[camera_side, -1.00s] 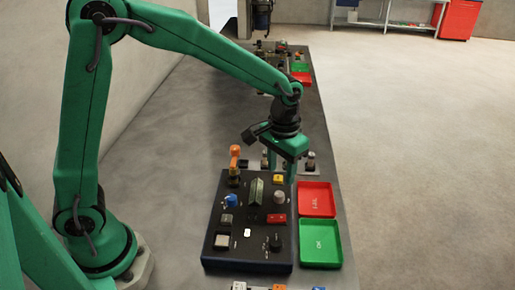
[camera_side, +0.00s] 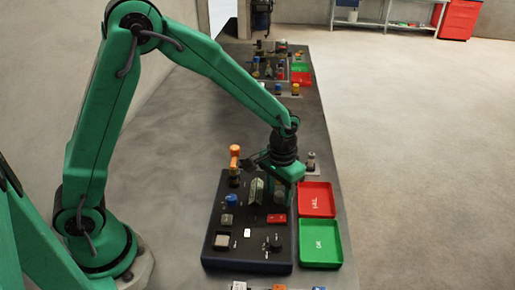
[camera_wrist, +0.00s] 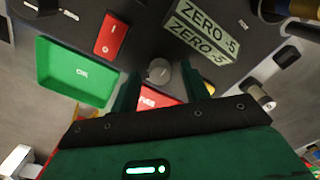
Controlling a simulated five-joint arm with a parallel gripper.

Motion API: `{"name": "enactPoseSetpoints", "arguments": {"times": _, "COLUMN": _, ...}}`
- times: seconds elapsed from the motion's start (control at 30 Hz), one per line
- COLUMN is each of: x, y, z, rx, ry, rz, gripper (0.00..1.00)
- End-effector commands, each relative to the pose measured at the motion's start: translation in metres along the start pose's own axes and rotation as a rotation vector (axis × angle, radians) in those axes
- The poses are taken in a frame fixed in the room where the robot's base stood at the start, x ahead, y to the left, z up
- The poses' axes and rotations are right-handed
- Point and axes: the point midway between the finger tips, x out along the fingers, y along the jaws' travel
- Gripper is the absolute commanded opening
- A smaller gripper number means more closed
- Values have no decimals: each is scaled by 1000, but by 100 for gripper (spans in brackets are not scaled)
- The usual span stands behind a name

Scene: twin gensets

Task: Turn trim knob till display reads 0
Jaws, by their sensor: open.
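The trim knob (camera_wrist: 159,72) is a round grey knob with a mark line on top. In the wrist view it lies between the two green fingertips of my gripper (camera_wrist: 161,84). The fingers are apart, one on each side of the knob, and contact is not visible. In the side view my gripper (camera_side: 281,190) is low over the panel and largely covers the knob. The display (camera_wrist: 203,32) is tent-shaped with the same text on both faces. It reads ZERO and a 5, apparently with a minus sign; it also shows in the side view (camera_side: 256,191).
The black panel (camera_side: 225,255) also carries a red rocker switch (camera_side: 276,219), a blue knob (camera_side: 231,201), a black dial (camera_side: 275,242) and an orange-topped lever (camera_side: 235,158). A red tray (camera_side: 317,200) and green tray (camera_side: 320,244) stand close on the right.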

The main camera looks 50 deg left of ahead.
Motion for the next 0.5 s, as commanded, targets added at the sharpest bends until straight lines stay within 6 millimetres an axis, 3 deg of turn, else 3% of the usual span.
{"name": "enactPoseSetpoints", "arguments": {"times": 0.1, "x": 0, "y": 0, "z": 0, "rx": 0, "ry": 0, "rz": 0, "gripper": 44}}
{"name": "enactPoseSetpoints", "arguments": {"times": 0.33, "x": 0, "y": 0, "z": 0, "rx": 0, "ry": 0, "rz": 0, "gripper": 1}}
{"name": "enactPoseSetpoints", "arguments": {"times": 0.5, "x": 0, "y": 0, "z": 0, "rx": 4, "ry": 0, "rz": 0, "gripper": 1}}
